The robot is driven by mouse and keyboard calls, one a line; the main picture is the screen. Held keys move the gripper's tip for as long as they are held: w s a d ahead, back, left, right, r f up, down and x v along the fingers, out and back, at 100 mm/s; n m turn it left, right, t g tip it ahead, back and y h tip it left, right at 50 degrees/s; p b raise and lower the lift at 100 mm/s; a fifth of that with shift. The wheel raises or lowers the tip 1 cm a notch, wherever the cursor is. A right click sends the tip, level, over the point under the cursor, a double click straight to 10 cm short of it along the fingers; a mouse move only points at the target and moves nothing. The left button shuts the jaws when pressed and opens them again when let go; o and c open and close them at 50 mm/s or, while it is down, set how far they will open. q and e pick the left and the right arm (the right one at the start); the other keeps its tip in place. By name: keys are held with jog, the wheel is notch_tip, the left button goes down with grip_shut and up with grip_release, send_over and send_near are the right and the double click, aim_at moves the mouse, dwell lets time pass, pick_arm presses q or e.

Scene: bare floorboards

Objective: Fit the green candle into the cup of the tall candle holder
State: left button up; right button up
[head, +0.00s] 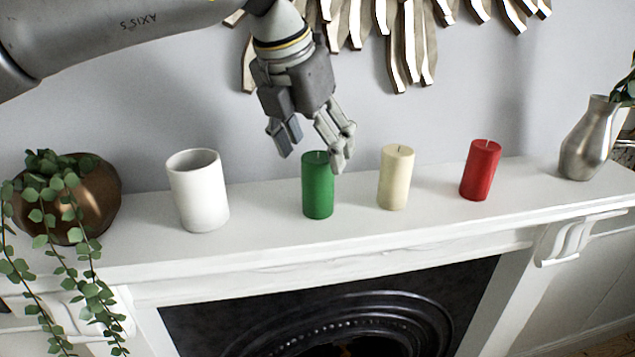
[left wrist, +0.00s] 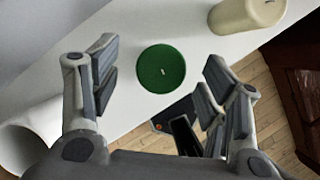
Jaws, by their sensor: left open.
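The green candle (head: 318,188) stands upright on the white mantelpiece, between a white open cylinder and a cream candle. My left gripper (head: 312,156) is open above it, fingers pointing down, with one finger overlapping the candle's top right in the head view. In the left wrist view the candle's round green top (left wrist: 161,69) with its wick shows between the two spread fingers, with nothing gripped. The white open cylinder (head: 199,196) stands left of the candle; I cannot tell whether it is the tall candle holder, and no other holder shows. My right gripper is out of view.
The cream candle (head: 396,180) and a red candle (head: 480,172) stand to the right, then a metal vase (head: 585,145). A bronze pot (head: 97,200) with a trailing plant is at the left end. The mantelpiece (head: 265,235) has a front edge above a fireplace.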

aim_at(323, 174)
pick_arm(q)
jog(key=shift+w+d+f, duration=0.15)
jog(key=shift+f, duration=0.5)
jog(key=p+x, duration=0.2)
jog(key=x, duration=0.2)
jog(key=shift+f, duration=0.25)
jog(key=shift+w+f, duration=0.1)
jog(key=shift+f, duration=0.35)
jog(key=shift+r, duration=0.1)
jog(key=c, duration=1.2)
jog(key=shift+r, duration=0.1)
